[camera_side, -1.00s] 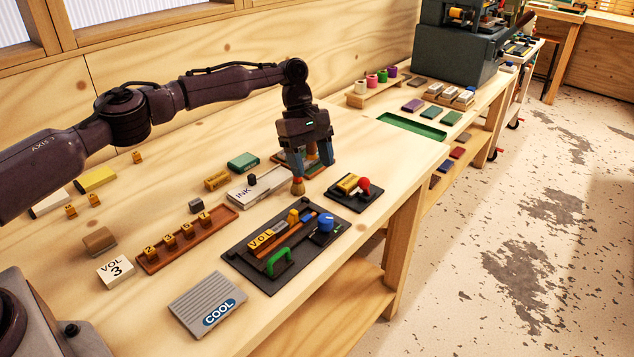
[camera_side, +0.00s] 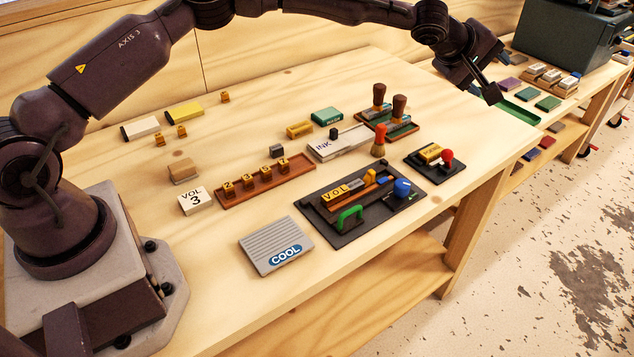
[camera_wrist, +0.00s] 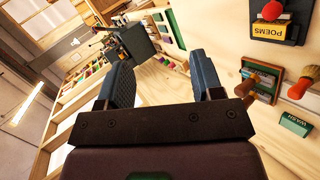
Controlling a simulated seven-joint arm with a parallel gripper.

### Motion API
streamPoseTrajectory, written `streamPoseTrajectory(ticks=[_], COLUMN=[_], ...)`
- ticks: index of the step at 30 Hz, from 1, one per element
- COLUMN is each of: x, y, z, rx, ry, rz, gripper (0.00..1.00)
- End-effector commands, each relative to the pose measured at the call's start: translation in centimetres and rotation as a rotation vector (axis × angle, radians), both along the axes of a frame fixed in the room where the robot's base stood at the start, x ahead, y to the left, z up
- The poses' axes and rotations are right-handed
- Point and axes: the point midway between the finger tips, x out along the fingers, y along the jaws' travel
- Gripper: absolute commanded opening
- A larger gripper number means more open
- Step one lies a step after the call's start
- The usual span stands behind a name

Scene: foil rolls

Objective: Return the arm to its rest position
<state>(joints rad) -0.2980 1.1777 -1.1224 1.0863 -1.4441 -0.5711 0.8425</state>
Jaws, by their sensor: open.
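My gripper (camera_side: 490,85) is at the upper right in the side view, raised at the far end of the bench and tilted, near the green tray (camera_side: 518,112). My arm stretches across the top of the picture. In the wrist view, the two blue-grey fingers of my gripper (camera_wrist: 160,65) stand wide apart with nothing between them. Two stamps with brown handles (camera_side: 380,95) stand on a green and brown holder behind the ink box (camera_side: 340,144), clear of my gripper.
A black board (camera_side: 345,234) with type and tools lies near the front edge. A ribbed COOL block (camera_side: 272,243), a VOL 3 block (camera_side: 196,201), a brown type rack (camera_side: 263,180) and a small brush (camera_side: 379,142) stand around it. A grey machine (camera_side: 570,38) stands at the back right.

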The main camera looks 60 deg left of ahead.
Motion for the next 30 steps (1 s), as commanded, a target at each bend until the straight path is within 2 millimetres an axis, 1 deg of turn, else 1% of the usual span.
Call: streamPoseTrajectory(ticks=[1, 2, 3, 5, 6, 8, 9, 11, 12, 14, 15, 17, 18, 19, 20, 21, 23, 24, 26, 27, 30], x=[-1.2, -2.2, -3.6, -6.2, -8.1, -11.1, -13.1, -16.1, -18.1, -21.0, -22.9, -25.7, -27.5, -28.8, -30.2, -32.0, -34.7, -36.4, -39.0, -40.6, -44.0], y=[-2.8, -4.3, -6.1, -8.4, -9.5, -10.5, -10.7, -10.4, -9.8, -8.3, -7.1, -4.8, -3.2, -1.9, -0.6, 1.1, 3.7, 5.3, 7.6, 9.0, 11.7], z=[2.9, 4.1, 5.3, 6.5, 6.9, 7.0, 6.8, 6.3, 5.8, 5.2, 4.9, 4.5, 4.4, 4.3, 4.3, 4.4, 4.6, 4.8, 5.1, 5.3, 5.9], rx=[0.053, 0.077, 0.111, 0.164, 0.201, 0.263, 0.307, 0.376, 0.423, 0.495, 0.542, 0.608, 0.65, 0.68, 0.71, 0.745, 0.793, 0.821, 0.857, 0.88, 0.927], ry=[-0.12, -0.176, -0.234, -0.29, -0.309, -0.311, -0.297, -0.256, -0.215, -0.144, -0.091, -0.002, 0.058, 0.103, 0.148, 0.206, 0.287, 0.335, 0.396, 0.425, 0.457], rz=[-0.121, -0.193, -0.29, -0.439, -0.536, -0.671, -0.755, -0.866, -0.929, -1.007, -1.048, -1.089, -1.107, -1.115, -1.119, -1.118, -1.108, -1.095, -1.069, -1.051, -1.005], gripper=[0.6, 0.6, 0.6, 0.6, 0.6, 0.6, 0.6, 0.6, 0.6, 0.6, 0.6, 0.6, 0.6, 0.6, 0.6, 0.6, 0.6, 0.6, 0.6, 0.6, 0.6])
